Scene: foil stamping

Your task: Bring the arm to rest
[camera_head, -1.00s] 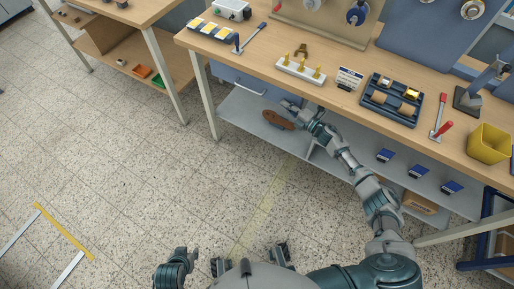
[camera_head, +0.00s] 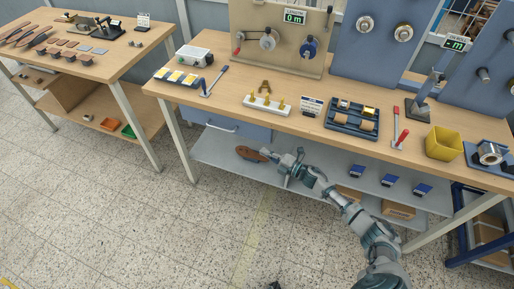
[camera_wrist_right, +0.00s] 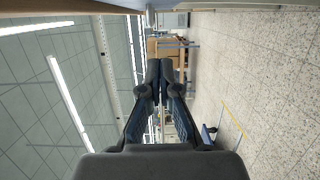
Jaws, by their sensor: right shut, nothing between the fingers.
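My right arm reaches in from the lower right in the head view. Its gripper (camera_head: 270,153) is in front of the workbench (camera_head: 290,127), below the top's front edge and by the lower shelf. In the right wrist view the gripper's dark fingers (camera_wrist_right: 160,75) are together with nothing between them. Floor, ceiling lights and distant furniture show beyond them. My left gripper is not in the head view.
The lower shelf (camera_head: 330,183) holds a brown oval item (camera_head: 251,154) close to my right gripper, and several blue boxes (camera_head: 389,181). On the top stand a dark tray (camera_head: 339,122) and a yellow bin (camera_head: 443,145). The tiled floor (camera_head: 130,225) at left is clear.

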